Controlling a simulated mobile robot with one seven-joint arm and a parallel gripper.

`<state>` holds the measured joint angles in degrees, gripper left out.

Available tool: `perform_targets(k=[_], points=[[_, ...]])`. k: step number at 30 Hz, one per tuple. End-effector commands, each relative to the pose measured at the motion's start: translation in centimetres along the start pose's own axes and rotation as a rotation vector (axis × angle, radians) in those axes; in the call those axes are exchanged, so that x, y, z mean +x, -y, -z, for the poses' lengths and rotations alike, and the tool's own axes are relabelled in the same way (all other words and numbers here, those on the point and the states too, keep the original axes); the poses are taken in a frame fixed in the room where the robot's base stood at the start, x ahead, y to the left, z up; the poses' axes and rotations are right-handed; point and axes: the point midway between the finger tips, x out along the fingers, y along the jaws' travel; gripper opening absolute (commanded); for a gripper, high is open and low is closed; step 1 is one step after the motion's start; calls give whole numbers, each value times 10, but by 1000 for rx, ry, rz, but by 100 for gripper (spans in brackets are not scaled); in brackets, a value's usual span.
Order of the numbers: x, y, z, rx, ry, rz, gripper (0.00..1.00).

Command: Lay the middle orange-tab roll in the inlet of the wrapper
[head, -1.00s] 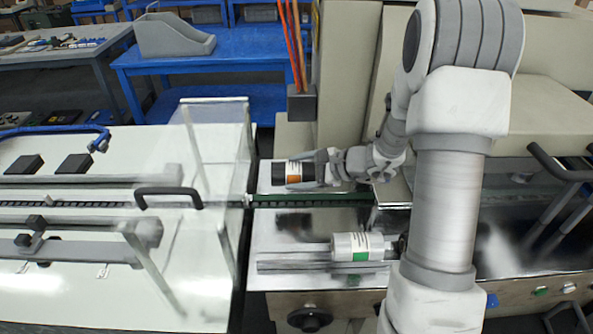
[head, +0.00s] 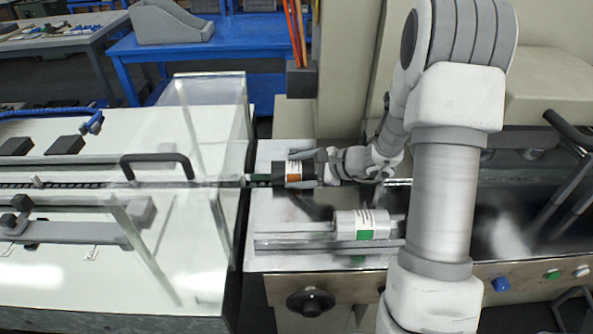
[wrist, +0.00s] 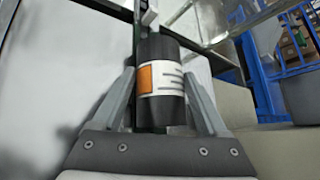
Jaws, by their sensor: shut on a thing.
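My gripper (head: 318,170) is shut on a dark roll with an orange tab and a white label (head: 294,172). In the wrist view the same orange-tab roll (wrist: 160,85) lies between my two fingers (wrist: 160,102), its far end against the conveyor line. In the head view the roll is over the dark conveyor channel (head: 208,184) at the right edge of the clear guard. The wrapper's long white bed (head: 120,260) lies to the left. Whether the roll touches the channel cannot be told.
A white roll with a green tab (head: 362,225) lies on a grey rail (head: 290,241) in front. A clear guard (head: 215,120) stands over the channel just left of my gripper. A black handle (head: 156,160) rises from the bed. Orange cables hang behind.

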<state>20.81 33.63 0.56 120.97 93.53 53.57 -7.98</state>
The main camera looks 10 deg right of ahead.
Motion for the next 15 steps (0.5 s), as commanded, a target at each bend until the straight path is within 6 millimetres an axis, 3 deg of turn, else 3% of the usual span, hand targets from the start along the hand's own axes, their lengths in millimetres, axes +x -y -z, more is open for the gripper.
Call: perform_targets(k=[4, 5, 6, 9, 15], points=[[-1, 1, -1, -1, 1, 1, 0], [-1, 1, -1, -1, 1, 1, 78], [-1, 1, -1, -1, 1, 1, 85], [0, 1, -1, -1, 1, 1, 100], [0, 0, 0, 1, -1, -1, 100]])
